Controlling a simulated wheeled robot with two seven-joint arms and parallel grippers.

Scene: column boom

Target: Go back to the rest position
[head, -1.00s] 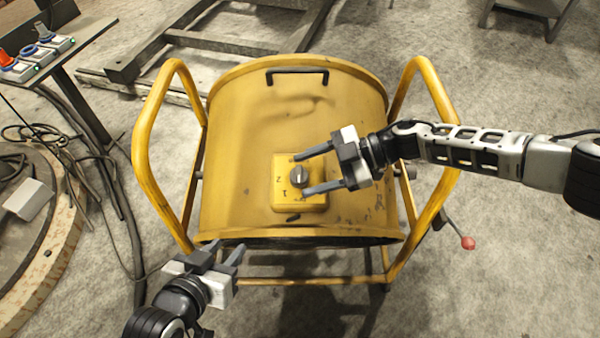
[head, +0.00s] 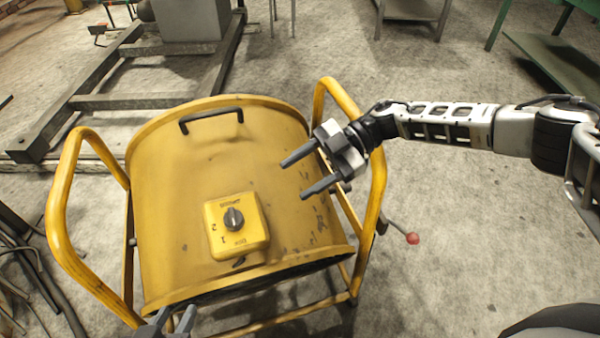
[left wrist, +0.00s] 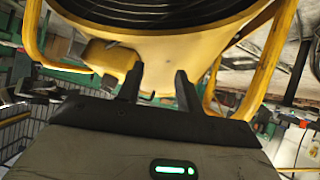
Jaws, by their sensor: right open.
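My right gripper (head: 293,180) is open and empty over the right side of the yellow drum-shaped machine (head: 165,200). Its fingers point left, apart from the yellow switch box (head: 222,244) with the dark rotary knob (head: 233,218). My left gripper (head: 173,318) is at the bottom edge of the head view, by the drum's lower rim, with only its fingers showing. In the left wrist view its two fingers (left wrist: 158,85) are apart with nothing between them. The drum's yellow rim (left wrist: 180,38) shows beyond them.
Yellow tube handles stand left (head: 62,200) and right (head: 378,180) of the drum. A lever with a red ball (head: 412,238) sticks out at right. A dark metal frame (head: 130,102) lies behind. A green table (head: 555,65) stands far right.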

